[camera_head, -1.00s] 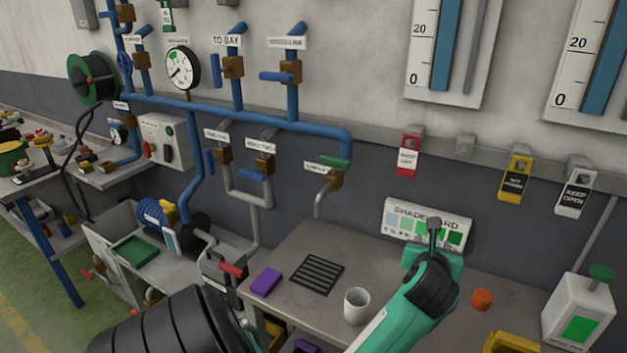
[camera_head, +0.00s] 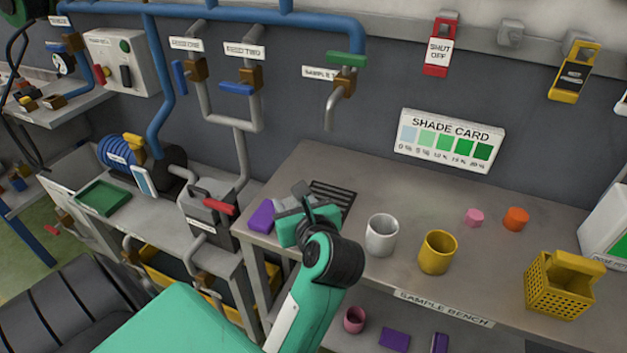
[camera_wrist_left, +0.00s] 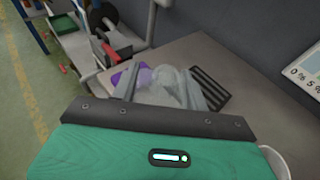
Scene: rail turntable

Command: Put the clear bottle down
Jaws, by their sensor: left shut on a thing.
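The clear bottle (camera_wrist_left: 167,88) is see-through and sits between the two grey fingers of my left gripper (camera_wrist_left: 163,82) in the left wrist view. The gripper is shut on it. In the head view my left gripper (camera_head: 305,207) is over the left end of the sample bench (camera_head: 350,272), near the purple block and the dark grate (camera_head: 333,193). My arm and gripper hide the bottle there. I cannot tell whether its base touches the bench. My right gripper is not in view.
A white cup (camera_head: 381,236) and a yellow cup (camera_head: 436,253) stand right of the gripper. A purple block (camera_head: 261,217) lies close on its left. Pink (camera_head: 473,218) and orange (camera_head: 516,219) pieces and a yellow basket (camera_head: 556,287) are further right. The sample tap (camera_head: 334,108) hangs above.

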